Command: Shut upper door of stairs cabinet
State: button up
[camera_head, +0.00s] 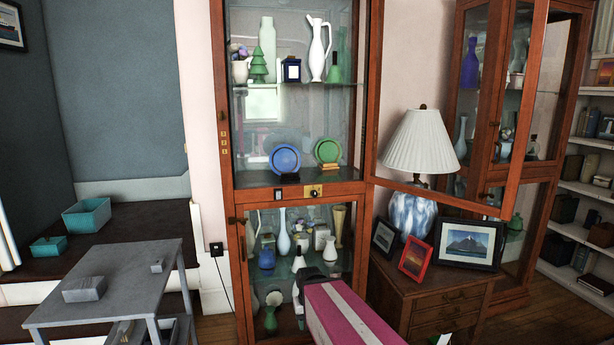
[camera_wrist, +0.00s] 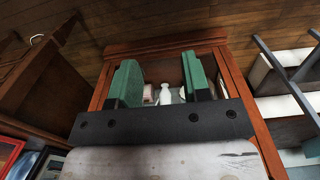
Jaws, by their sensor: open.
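The stairs cabinet (camera_head: 374,60) is a tall reddish-brown wooden case beside the steps, with its upper shelves uncovered in front. Its upper door (camera_head: 437,197) stands swung open to the right, a glazed wooden frame reaching out in front of the lamp and the farther cabinet. The lower section looks closed. In the wrist view, which appears upside down, my gripper (camera_wrist: 160,82) is open and empty, its green fingers apart before the cabinet's lower part (camera_wrist: 165,42). The upper door is not clearly visible there.
A desk (camera_head: 445,285) with a lamp (camera_head: 422,145) and framed pictures stands right of the cabinet, behind the open door. A grey table (camera_head: 125,270) is at left. Fragile vases and plates fill the shelves. Bare wooden floor (camera_wrist: 110,20) shows before the cabinet.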

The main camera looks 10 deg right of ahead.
aim_at(540, 17)
jog(key=l+z, duration=0.4)
jog(key=l, duration=2.5)
